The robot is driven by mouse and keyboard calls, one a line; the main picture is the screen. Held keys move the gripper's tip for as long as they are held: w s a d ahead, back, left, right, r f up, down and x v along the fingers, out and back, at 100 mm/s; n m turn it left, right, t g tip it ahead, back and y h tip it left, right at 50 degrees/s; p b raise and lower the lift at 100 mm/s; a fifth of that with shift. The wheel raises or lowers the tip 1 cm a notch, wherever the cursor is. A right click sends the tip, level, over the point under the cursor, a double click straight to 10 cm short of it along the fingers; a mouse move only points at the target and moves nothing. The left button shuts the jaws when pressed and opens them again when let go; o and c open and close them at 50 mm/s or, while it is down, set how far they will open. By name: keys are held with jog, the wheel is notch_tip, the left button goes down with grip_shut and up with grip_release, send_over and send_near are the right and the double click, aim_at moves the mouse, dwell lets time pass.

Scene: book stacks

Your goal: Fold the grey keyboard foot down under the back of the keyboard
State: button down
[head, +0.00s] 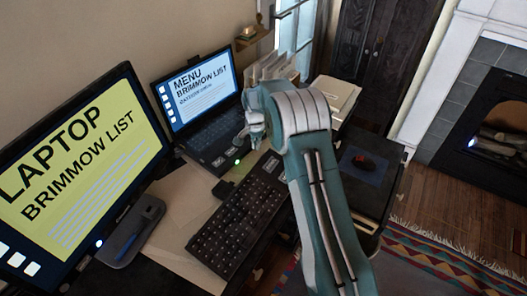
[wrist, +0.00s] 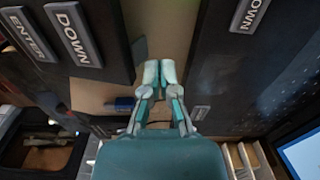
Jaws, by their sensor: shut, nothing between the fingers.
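The black keyboard (head: 238,222) lies on the desk in the head view, running diagonally in front of the laptop. In the wrist view a dark panel with large ENTER and DOWN keys (wrist: 68,32) is at upper left and looks like part of it. A small dark piece (head: 222,190) shows at the keyboard's back edge. My gripper (head: 248,137) is above the laptop's right side, near the keyboard's far end. In the wrist view its fingertips (wrist: 158,72) are together and empty, over a beige strip.
The open laptop (head: 205,110) stands behind the keyboard. A large yellow monitor (head: 82,165) is at left. A phone-like stand with a blue pen (head: 132,232) lies before it. A mouse on a dark pad (head: 363,165) is right of my arm. Bare beige desk (head: 185,200) shows left of the keyboard.

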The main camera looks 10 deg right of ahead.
notch_tip(320, 180, up, 8)
dwell(1.0)
jog(key=s+d+r+n+t, duration=0.1)
jog(key=s+r+n+t, duration=0.3)
jog(key=s+r, duration=1.45)
jog(key=s+d+n+t, duration=0.1)
jog(key=s+n, duration=0.4)
jog(key=s, duration=1.5)
jog(key=shift+s+r+t, duration=0.15)
jog(key=shift+s+t, duration=0.15)
jog(key=shift+s, duration=0.1)
